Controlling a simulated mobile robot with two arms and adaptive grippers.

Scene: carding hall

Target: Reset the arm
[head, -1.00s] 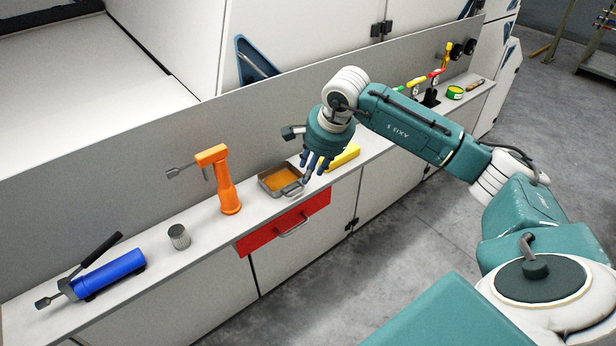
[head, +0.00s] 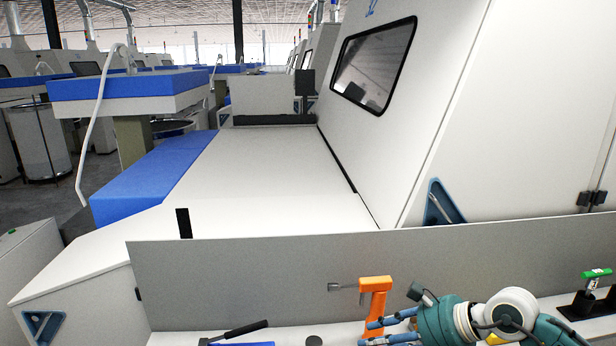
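My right arm comes in at the lower right, low over the bench. The bottom edge of the picture cuts off part of the gripper. My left arm and gripper are not in view.
A grey panel (head: 240,275) runs behind the narrow bench. A blue tool with a black handle (head: 240,331) and a dark round can top (head: 314,341) lie left of the gripper. A green-topped item (head: 597,272) stands at right. White machine housing (head: 470,130) rises behind.

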